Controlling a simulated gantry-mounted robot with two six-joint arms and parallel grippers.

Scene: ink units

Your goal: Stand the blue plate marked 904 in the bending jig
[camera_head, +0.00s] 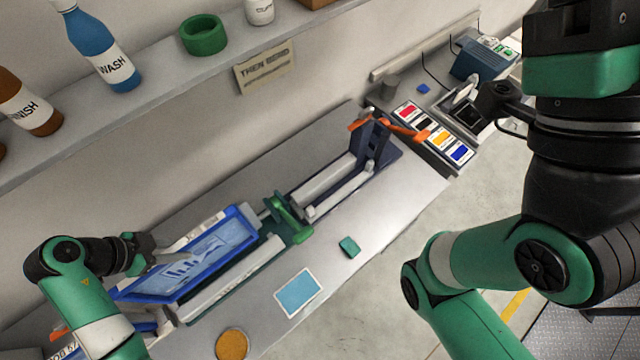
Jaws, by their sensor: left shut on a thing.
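A large blue plate (205,258) with a printed picture and a darker blue border is at the lower left, tilted. I cannot read a 904 on it. My left gripper (143,250) is shut at its upper left edge; the fingers are partly hidden. The plate lies over or just above the left part of a long bench device, which I take for the bending jig (248,272); I cannot tell whether they touch. The device has a green clamp (290,216) mid-length and a dark blue end post (371,140). My right gripper is not in view.
A light blue card (299,292), a small green block (349,246) and an orange round pad (232,344) lie along the front of the bench. Colour swatches (434,136) are at the far end. Bottles (102,48) stand on the shelf. My right arm fills the right side.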

